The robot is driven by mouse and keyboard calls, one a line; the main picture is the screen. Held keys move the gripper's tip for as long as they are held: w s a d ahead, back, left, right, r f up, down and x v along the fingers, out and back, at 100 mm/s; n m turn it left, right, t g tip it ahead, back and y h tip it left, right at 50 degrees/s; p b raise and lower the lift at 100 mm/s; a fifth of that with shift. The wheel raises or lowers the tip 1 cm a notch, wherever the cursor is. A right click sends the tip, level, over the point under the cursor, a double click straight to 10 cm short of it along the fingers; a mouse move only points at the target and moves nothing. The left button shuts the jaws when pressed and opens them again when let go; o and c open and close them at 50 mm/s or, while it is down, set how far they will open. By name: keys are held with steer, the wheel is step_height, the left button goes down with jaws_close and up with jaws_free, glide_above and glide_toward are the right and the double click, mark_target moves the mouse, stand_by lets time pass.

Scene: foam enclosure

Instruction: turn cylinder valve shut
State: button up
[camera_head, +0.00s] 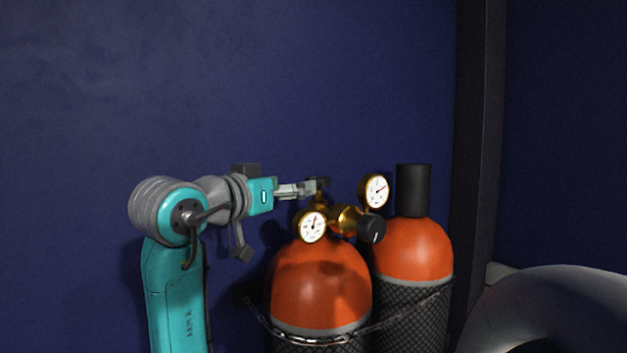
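The orange gas cylinder (319,283) stands upright at the lower middle of the head view. On its top sits a brass regulator (346,217) with a black knob (371,229) and two white round gauges, one lower left (312,227) and one upper right (374,190). My gripper (318,188) comes in from the left at the top of this cylinder, where the valve is. The fingers overlap the valve top, and the valve's handle is largely hidden behind them. I cannot tell whether the fingers touch or grip it.
A second orange cylinder (413,249) with a black cap (413,190) stands close behind on the right. A chain (383,326) runs across both cylinders. A dark post (478,140) and a grey curved object (555,310) are at the right. The blue wall (220,80) is behind.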

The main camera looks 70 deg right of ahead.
mark_target(318, 177)
steer(key=x, duration=0.9)
steer(key=shift+s+d, duration=0.15)
steer(key=shift+d, duration=0.25)
steer(key=c, duration=1.2)
